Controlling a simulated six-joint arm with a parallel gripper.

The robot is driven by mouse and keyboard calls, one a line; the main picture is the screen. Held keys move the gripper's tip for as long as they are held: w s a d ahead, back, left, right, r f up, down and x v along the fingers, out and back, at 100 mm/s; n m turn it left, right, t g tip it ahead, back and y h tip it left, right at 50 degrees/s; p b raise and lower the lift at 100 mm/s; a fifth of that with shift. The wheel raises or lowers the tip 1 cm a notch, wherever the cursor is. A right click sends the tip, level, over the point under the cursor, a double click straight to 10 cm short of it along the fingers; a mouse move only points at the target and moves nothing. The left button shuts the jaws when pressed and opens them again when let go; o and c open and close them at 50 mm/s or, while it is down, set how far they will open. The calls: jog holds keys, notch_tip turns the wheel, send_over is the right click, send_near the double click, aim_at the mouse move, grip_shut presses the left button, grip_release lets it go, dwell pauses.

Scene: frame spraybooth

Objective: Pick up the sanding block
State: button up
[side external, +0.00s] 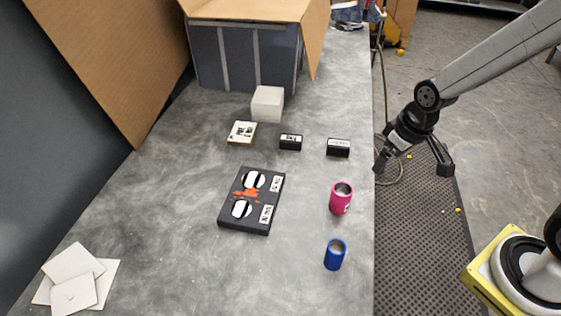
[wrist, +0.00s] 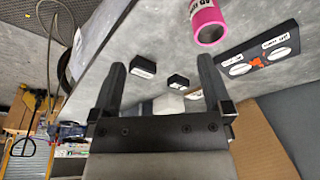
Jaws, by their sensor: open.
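Two small black blocks with white labels lie on the grey table in the side view, one at the middle (side external: 290,142) and one nearer the right edge (side external: 338,147). The labels are too small to read, so I cannot tell which is the sanding block. Both also show between my fingers in the wrist view, the right-edge one (wrist: 143,67) and the middle one (wrist: 178,81), at a distance. My gripper (side external: 413,165) is open and empty, beyond the table's right edge and apart from both blocks. Its fingers also show in the wrist view (wrist: 163,68).
A pink can (side external: 341,199) and a blue can (side external: 335,254) stand near the right edge. A black panel with white ovals (side external: 228,213), a white block (side external: 267,104), a printed pad (side external: 242,132) and white sheets (side external: 72,258) are farther left. A cardboard-sided booth (side external: 206,55) is behind.

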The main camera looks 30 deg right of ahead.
jog(key=w+a+f+n+y, duration=0.15)
jog(key=w+n, duration=0.25)
jog(key=w, duration=1)
jog(key=n+y, duration=0.2)
jog(key=n, duration=0.3)
send_near(291, 138)
jog(key=shift+x, duration=2.5)
jog(key=shift+h, duration=0.25)
jog(key=shift+x, duration=2.6)
jog(key=shift+r, duration=0.1)
jog(key=c, duration=1.3)
jog(key=shift+r, duration=0.15)
